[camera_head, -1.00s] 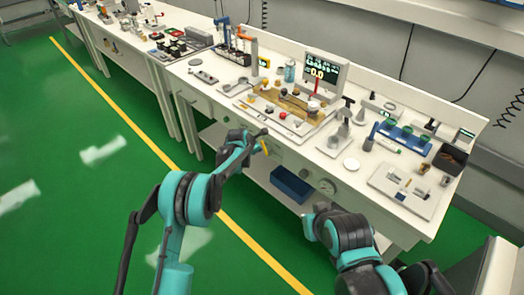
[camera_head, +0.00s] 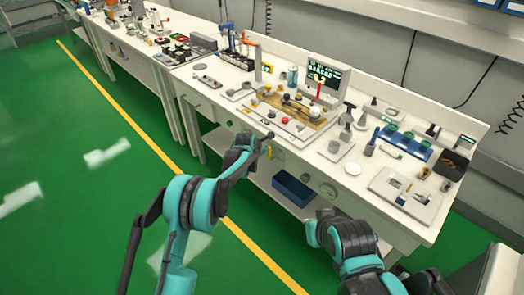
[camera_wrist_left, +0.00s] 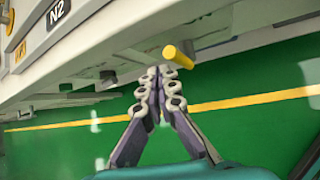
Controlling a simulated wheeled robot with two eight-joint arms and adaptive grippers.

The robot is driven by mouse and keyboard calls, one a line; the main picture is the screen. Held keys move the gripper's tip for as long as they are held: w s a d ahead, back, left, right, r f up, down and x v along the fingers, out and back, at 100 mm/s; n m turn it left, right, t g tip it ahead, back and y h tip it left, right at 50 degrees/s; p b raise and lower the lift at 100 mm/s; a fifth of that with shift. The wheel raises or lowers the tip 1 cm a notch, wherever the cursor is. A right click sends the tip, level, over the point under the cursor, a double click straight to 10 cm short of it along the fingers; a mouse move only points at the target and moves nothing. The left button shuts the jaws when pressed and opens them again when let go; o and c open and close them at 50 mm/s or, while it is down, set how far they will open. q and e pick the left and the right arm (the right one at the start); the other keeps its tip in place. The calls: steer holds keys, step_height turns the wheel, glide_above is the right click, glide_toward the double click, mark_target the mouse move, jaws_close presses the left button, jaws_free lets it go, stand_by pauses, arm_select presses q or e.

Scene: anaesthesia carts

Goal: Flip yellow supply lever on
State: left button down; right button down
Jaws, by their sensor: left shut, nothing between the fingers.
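The yellow supply lever (camera_head: 269,153) is on the front of the bench, below the tabletop edge. In the left wrist view it is a yellow rod (camera_wrist_left: 178,57) that sticks out from the panel near an N2 label (camera_wrist_left: 57,11). My left gripper (camera_head: 267,137) is in front of the bench beside the lever. In the left wrist view its fingertips (camera_wrist_left: 161,74) are together and empty, just below and left of the lever's end. I cannot tell whether they touch it.
The bench top (camera_head: 240,110) carries a wooden board (camera_head: 290,108), a display (camera_head: 325,75) and several small instruments. A round gauge (camera_head: 328,191) and a blue bin (camera_head: 293,188) are below the top. Green floor is free in front.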

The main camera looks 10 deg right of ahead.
arm_select(q)
steer(key=w+a, duration=0.1)
steer(key=a, duration=0.3)
steer(key=s+p, duration=0.2)
steer(key=s, duration=0.7)
steer(key=shift+s+d, duration=0.2)
steer(key=shift+s, duration=0.2)
steer(key=s+a+r+m+y, duration=0.1)
steer(key=s+a+r+m, duration=0.6)
steer(key=r, duration=0.3)
steer(key=s+a+r+m+y, duration=0.1)
steer(key=s+a+r+m, duration=0.4)
steer(key=s+a+r, duration=0.4)
steer(key=s+a+m+y, duration=0.1)
steer(key=s+a+m, duration=0.3)
steer(key=s, duration=0.7)
steer(key=s+a+m, duration=0.4)
steer(key=s+m, duration=0.4)
steer(key=s, duration=0.2)
steer(key=shift+s+r+y, duration=0.35)
steer(key=shift+s+y, duration=0.05)
